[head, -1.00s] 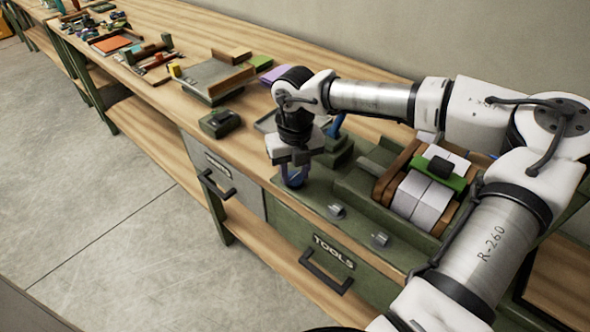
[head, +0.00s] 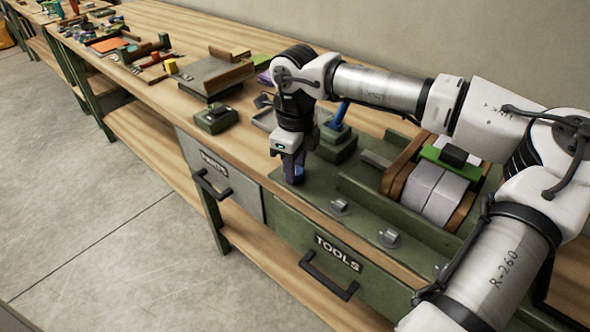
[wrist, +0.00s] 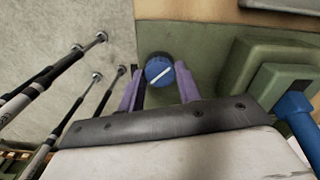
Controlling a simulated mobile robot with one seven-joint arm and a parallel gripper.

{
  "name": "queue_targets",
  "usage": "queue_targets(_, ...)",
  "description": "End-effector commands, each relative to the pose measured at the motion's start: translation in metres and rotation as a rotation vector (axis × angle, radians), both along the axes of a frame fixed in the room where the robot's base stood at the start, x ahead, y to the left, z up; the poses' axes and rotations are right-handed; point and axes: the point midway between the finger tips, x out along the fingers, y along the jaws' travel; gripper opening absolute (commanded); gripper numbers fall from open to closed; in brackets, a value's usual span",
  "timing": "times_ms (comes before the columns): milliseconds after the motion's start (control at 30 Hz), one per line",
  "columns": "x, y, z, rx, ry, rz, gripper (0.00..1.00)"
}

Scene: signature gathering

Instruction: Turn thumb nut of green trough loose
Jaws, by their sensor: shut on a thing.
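The green trough (head: 352,192) is a long tray on the bench, with a block of white sheets (head: 432,190) between brown ends. A round blue thumb nut with a white line on top (wrist: 159,71) sits at its near left corner. My gripper (head: 291,172) points down over that corner. In the wrist view its purple fingers (wrist: 158,82) stand on either side of the nut, shut on it. In the head view the fingers mostly hide the nut.
A green block with a blue lever (head: 337,128) stands just behind my gripper; the lever also shows in the wrist view (wrist: 294,110). Two grey knobs (head: 340,206) are along the trough's front. A small dark green box (head: 215,119) lies to the left on the bench.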

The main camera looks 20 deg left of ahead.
Motion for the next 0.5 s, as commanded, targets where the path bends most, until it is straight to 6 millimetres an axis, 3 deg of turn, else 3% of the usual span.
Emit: queue_targets(500,0.0003,0.0003,-0.0015,0.002,0.000,0.479,0.11)
